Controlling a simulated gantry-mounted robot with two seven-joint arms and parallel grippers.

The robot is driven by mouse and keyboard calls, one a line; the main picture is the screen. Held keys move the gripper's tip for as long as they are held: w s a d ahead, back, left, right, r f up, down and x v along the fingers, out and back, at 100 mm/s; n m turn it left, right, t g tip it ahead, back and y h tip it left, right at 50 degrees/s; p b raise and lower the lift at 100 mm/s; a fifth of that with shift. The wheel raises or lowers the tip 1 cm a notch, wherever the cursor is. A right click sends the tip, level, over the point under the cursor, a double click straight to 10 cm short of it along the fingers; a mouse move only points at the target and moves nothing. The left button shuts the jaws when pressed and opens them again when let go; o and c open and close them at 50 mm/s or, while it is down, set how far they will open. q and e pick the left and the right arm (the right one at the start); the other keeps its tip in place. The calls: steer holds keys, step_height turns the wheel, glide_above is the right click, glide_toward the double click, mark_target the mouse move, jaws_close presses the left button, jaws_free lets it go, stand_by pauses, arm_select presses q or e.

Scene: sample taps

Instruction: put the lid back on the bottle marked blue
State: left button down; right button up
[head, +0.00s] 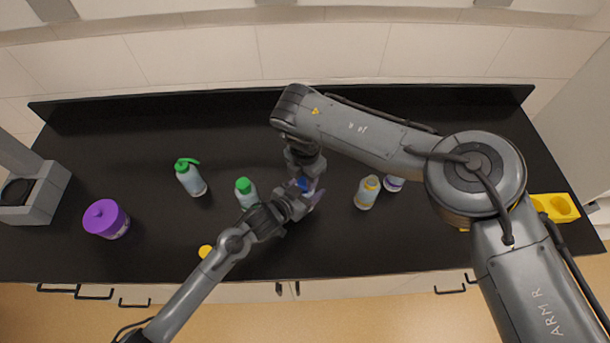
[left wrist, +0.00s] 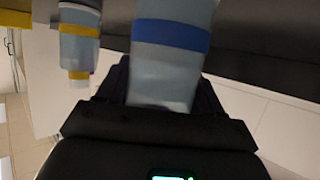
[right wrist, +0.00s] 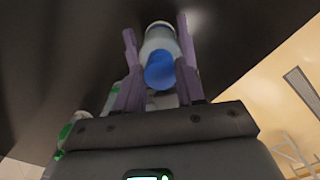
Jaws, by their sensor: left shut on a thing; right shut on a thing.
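The bottle with the blue band (left wrist: 168,60) stands out in the left wrist view, between the fingers of my left gripper (head: 293,203), which is shut on it. In the head view the two grippers meet over it and mostly hide it. My right gripper (head: 304,178) comes down from above, shut on the blue lid (right wrist: 160,70), which shows between its purple fingers in the right wrist view. The pale bottle body lies just beyond the lid there. I cannot tell whether lid and bottle neck touch.
A green pump bottle (head: 191,179) and a green-capped bottle (head: 246,191) stand left. A yellow-marked bottle (head: 367,191) and another bottle (head: 393,184) stand right. The counter's back is clear.

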steer(key=m, duration=0.6)
steer(key=shift+s, duration=0.1)
steer(key=o, duration=1)
steer(key=shift+r, duration=2.25)
steer(key=shift+c, duration=0.2)
